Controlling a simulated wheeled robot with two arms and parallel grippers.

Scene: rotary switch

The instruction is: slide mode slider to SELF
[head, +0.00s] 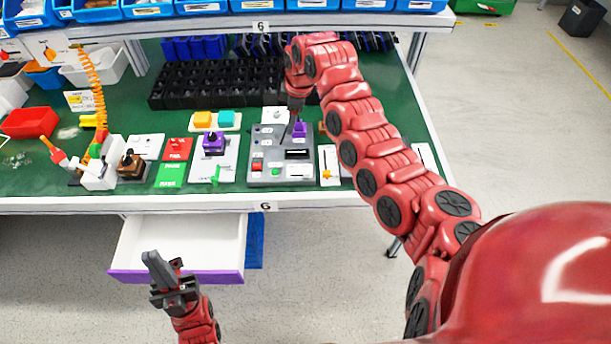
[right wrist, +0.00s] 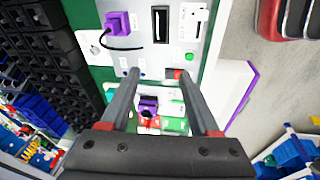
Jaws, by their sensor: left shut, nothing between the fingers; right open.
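The grey control panel (head: 257,178) lies on the green bench; it also shows in the right wrist view (right wrist: 140,58). It carries a purple plug (head: 299,129), a black window (head: 297,154), a red button (head: 257,162) and a small white strip (head: 298,171) that looks like the mode slider. The strip shows in the right wrist view (right wrist: 192,24), but its labels are too small to read. My right gripper (head: 287,140) hangs over the panel, its fingers apart and empty in the right wrist view (right wrist: 157,73). My left gripper (head: 148,256) is shut and empty before the drawer.
A white plate with a purple-topped switch (head: 213,143) stands left of the panel. A white plate with an orange slider (head: 327,173) stands to its right. Black bins (head: 205,85) fill the back. An open white drawer (head: 190,242) juts out below the bench front.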

